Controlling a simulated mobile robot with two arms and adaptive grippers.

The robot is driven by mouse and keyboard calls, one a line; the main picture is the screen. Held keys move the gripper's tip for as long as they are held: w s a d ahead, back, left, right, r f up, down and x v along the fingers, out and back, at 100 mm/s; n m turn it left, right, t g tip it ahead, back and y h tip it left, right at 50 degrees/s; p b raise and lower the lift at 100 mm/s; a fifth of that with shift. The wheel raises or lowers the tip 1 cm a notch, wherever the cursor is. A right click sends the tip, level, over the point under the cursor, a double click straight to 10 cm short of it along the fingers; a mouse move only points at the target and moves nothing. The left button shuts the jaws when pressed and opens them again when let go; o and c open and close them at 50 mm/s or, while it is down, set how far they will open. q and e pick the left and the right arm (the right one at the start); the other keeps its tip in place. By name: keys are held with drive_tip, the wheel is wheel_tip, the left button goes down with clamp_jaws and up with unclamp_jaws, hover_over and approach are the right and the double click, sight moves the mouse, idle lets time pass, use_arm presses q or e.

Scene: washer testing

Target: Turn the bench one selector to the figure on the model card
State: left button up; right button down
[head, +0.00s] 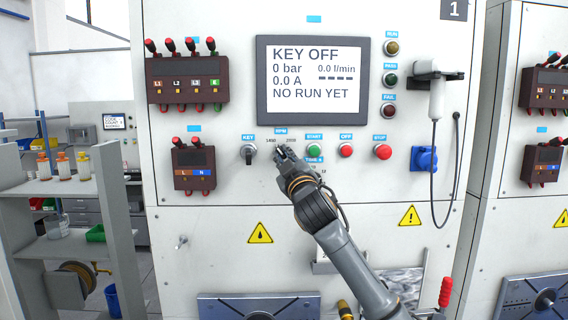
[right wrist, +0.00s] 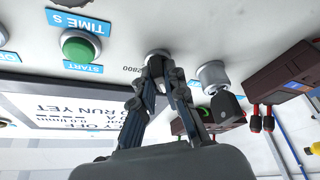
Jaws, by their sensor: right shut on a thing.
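The bench one panel (head: 215,225) carries a selector under the blue RPM label (head: 281,130), between the key switch (head: 248,153) and the green start button (head: 314,152). My right gripper (head: 283,152) reaches up to it and hides most of it in the head view. In the right wrist view my gripper's fingers (right wrist: 160,66) are shut on the selector knob (right wrist: 157,54); a 2800 mark shows beside it. The knob's pointer direction cannot be made out. No readable model card shows. My left gripper is not in view.
The screen (head: 311,80) reads KEY OFF, 0 bar, 0.0 A, NO RUN YET. The off button (head: 346,150) and stop button (head: 382,152) sit to the right. A handheld device (head: 437,95) hangs with its cable at the right. A shelf (head: 70,190) stands at left.

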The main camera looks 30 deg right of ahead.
drive_tip(key=m+h+b, duration=0.1)
drive_tip(key=m+b, duration=0.1)
drive_tip(key=m, duration=0.1)
drive_tip(key=m+h+b, duration=0.1)
drive_tip(key=m+b, duration=0.2)
drive_tip(key=m+h+b, duration=0.2)
drive_tip(key=shift+w+a+f+m+g+b, duration=0.15)
drive_tip(key=shift+a+f+m+g+b, duration=0.1)
drive_tip(key=shift+f+m+g+b, duration=0.15)
drive_tip(key=shift+w+a+r+m+g+h+b, duration=0.25)
drive_tip(key=shift+m+g+h, duration=0.65)
drive_tip(key=shift+m, duration=1.55)
drive_tip(key=shift+s+d+r+m+g+h+b, duration=0.15)
drive_tip(key=shift+m+g+h+b, duration=0.5)
drive_tip(key=shift+m, duration=1.75)
drive_tip(key=shift+w+a+r+m+g+h+b, duration=0.15)
drive_tip(key=shift+m+g+h, duration=0.95)
drive_tip(key=shift+m, duration=1.35)
drive_tip(key=shift+s+f+g, duration=0.1)
drive_tip(key=shift+g, duration=0.15)
drive_tip(key=c, duration=1.4)
unclamp_jaws()
drive_tip(key=shift+d, duration=0.1)
